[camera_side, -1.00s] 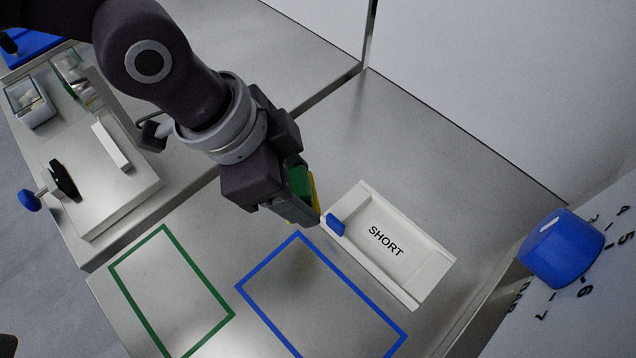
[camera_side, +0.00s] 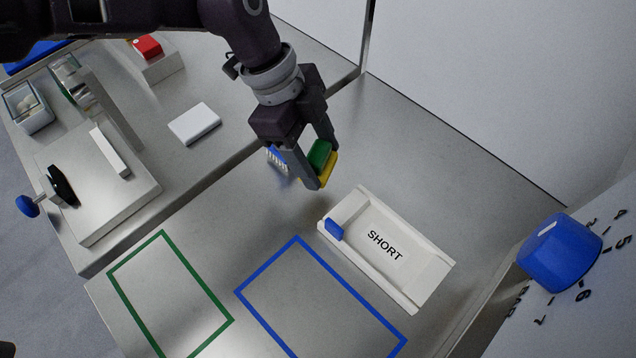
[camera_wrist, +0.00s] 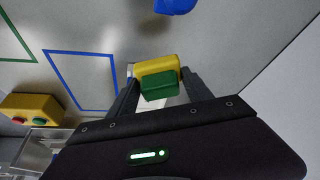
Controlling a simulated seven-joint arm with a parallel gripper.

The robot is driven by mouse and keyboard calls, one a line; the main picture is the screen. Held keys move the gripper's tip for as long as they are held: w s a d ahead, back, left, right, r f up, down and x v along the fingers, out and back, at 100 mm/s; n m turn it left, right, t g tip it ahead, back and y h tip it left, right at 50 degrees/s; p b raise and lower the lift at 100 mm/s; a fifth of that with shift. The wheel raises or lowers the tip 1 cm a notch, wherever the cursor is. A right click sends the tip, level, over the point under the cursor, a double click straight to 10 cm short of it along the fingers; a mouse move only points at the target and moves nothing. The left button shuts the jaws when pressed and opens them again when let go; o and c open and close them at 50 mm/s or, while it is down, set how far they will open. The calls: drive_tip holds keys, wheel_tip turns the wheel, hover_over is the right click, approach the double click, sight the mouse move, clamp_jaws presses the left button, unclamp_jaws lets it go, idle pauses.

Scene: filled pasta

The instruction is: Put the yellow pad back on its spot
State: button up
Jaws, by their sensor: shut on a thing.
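The yellow pad (camera_side: 328,167) has a green layer on one side. My gripper (camera_side: 321,168) is shut on it, with a finger on either side. The pad is held above the steel worktop, just behind the white tray marked SHORT (camera_side: 418,291). In the wrist view the pad (camera_wrist: 155,65) sits between the fingertips of my gripper (camera_wrist: 160,78), green layer nearer the camera. A blue outline (camera_side: 268,266) and a green outline (camera_side: 139,249) mark empty areas on the worktop. I cannot tell which place is the pad's spot.
A blue brush-like thing (camera_side: 277,156) is partly hidden behind my gripper. A white block (camera_side: 195,123) and a press-like device (camera_side: 95,190) stand at the left. A blue knob (camera_side: 562,249) is at the right. The worktop inside both outlines is clear.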

wheel_tip(320, 180, down, 7)
drive_tip(key=shift+f, duration=0.1)
drive_tip(key=o, duration=1.3)
drive_tip(key=v, duration=1.2)
